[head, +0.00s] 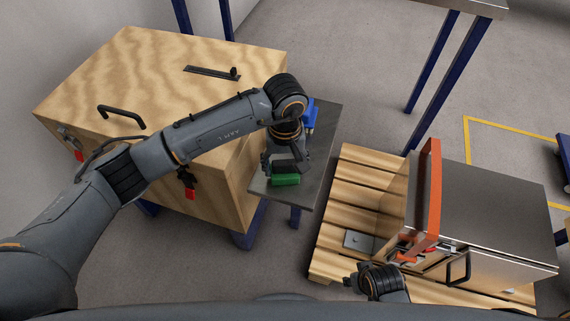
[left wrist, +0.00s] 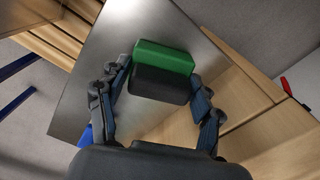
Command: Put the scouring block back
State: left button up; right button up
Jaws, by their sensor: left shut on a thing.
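The scouring block (head: 285,180) is green on one side and dark on the other, as the left wrist view (left wrist: 163,58) shows. My left gripper (head: 287,168) is shut on it, with a finger at each side in the left wrist view. The block is over the near end of the small grey metal table (head: 318,150); I cannot tell whether it touches the top. What seems to be my right gripper (head: 378,281) is low in the head view, by the pallet; its fingers are not clear.
A large wooden box (head: 150,75) with black handles stands left of the table. A blue thing (head: 310,114) is on the table behind my gripper. A wooden pallet (head: 345,205) at right bears a steel machine (head: 480,205) with an orange frame (head: 431,190). Much of the table's right side is clear.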

aim_at(285, 162)
pick_arm(q)
jog(key=o, duration=1.1)
pick_arm(e)
jog(key=shift+r, duration=0.2)
jog(key=shift+f, duration=0.1)
pick_arm(q)
jog(key=shift+r, duration=0.1)
jog(key=shift+r+p, duration=0.15)
jog(key=shift+p, duration=0.2)
notch_tip(285, 162, up, 11)
jog(key=shift+r, duration=0.4)
pick_arm(e)
jog(key=f, duration=0.1)
jog(key=s+f, duration=0.1)
jog(key=f, duration=0.1)
jog(key=shift+s+d+f, duration=0.15)
jog(key=shift+s+f, duration=0.1)
jog(key=shift+s, duration=0.05)
jog(key=shift+w+r, duration=0.1)
jog(key=shift+w, duration=0.05)
